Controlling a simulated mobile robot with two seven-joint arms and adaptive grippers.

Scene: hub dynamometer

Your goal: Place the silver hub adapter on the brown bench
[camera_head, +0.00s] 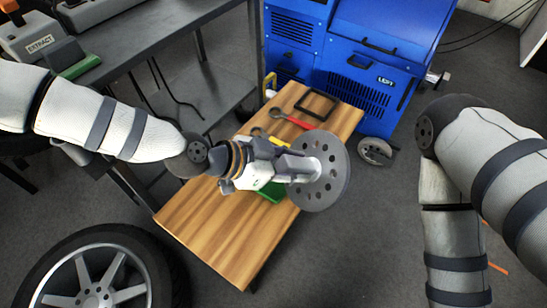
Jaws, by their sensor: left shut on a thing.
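The silver hub adapter (329,187), a round grey disc with a ring of holes and a raised hub, is held by my left gripper (300,168). The gripper is shut on its hub side, and the disc is tilted and hangs over the right edge of the brown bench (215,232), seemingly above it. The brown bench has a wooden top and runs diagonally through the middle of the view. My right arm is at the right of the view, but its gripper does not show.
A red-handled tool (290,119), a black frame (316,104) and a green object (272,191) lie on the bench. A blue machine (358,60) stands behind it. A grey table (140,40) is at the upper left, a wheel (95,275) at the lower left. The bench's near end is clear.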

